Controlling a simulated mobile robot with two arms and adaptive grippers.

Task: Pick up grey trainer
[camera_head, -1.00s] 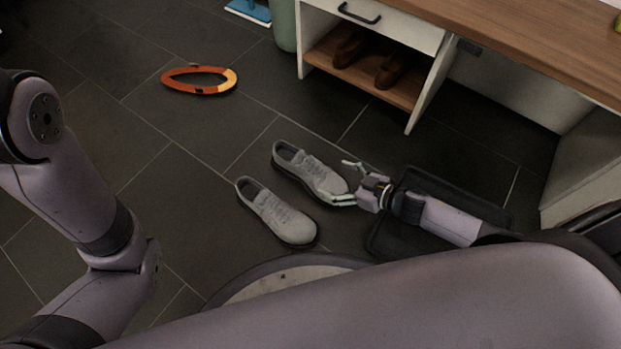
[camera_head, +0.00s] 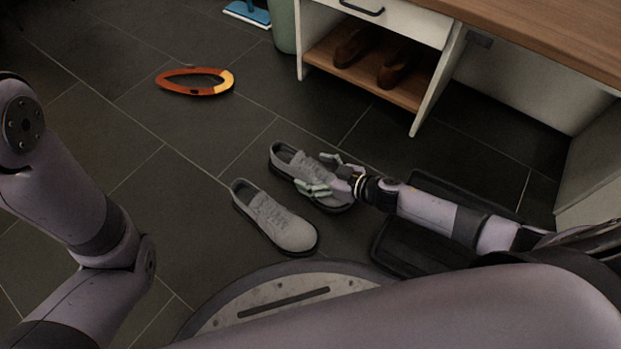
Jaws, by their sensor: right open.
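Two grey trainers lie side by side on the dark tiled floor. The nearer grey trainer (camera_head: 272,217) lies lower left and is fully in view. The farther grey trainer (camera_head: 292,160) lies just above and right of it. My right gripper (camera_head: 316,173) is open over the toe half of the farther trainer, with one finger on each side of it in the picture. Its fingers and palm hide part of that toe. I cannot tell whether the fingers touch the shoe. My left gripper is out of view; only my left arm shows at the left.
A black tray (camera_head: 412,246) lies on the floor under my right forearm. A wooden-topped bench (camera_head: 520,35) with brown shoes (camera_head: 394,69) on its shelf stands at the upper right. An orange ring-shaped object (camera_head: 195,92) lies at the upper left. The floor left of the trainers is clear.

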